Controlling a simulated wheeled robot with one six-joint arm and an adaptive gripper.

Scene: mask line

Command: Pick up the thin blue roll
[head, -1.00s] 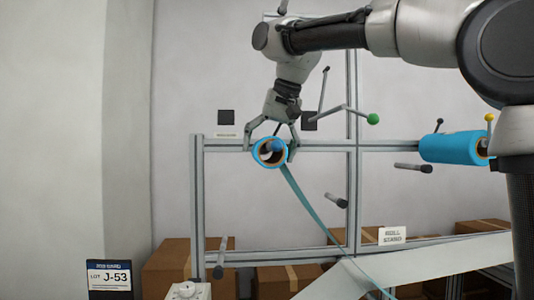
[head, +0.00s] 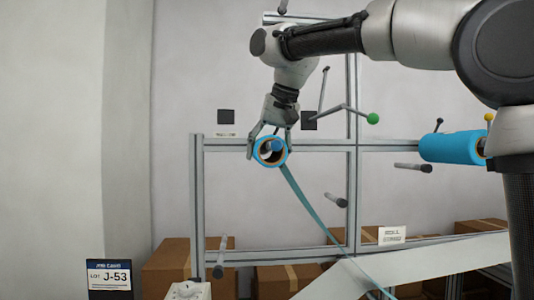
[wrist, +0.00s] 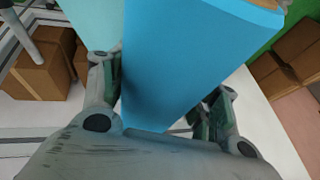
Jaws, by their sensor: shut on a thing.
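The thin blue roll (head: 258,155) hangs at the upper left of the metal frame in the head view, its cardboard core and dark spindle end facing me. A blue strip (head: 310,205) runs from it down to the right. My gripper (head: 268,146) comes from above, its fingers on either side of the roll, shut on it. In the wrist view the roll (wrist: 190,65) fills the middle between the two fingers (wrist: 160,95). Whether the roll still rests on its spindle I cannot tell.
Another blue roll (head: 450,147) sits on the right of the metal frame (head: 198,200). Bare pegs (head: 337,200) stick out nearby. A green-tipped lever (head: 372,118) stands right of my gripper. Cardboard boxes (head: 172,258) stand below. A pale sheet (head: 430,262) slopes at lower right.

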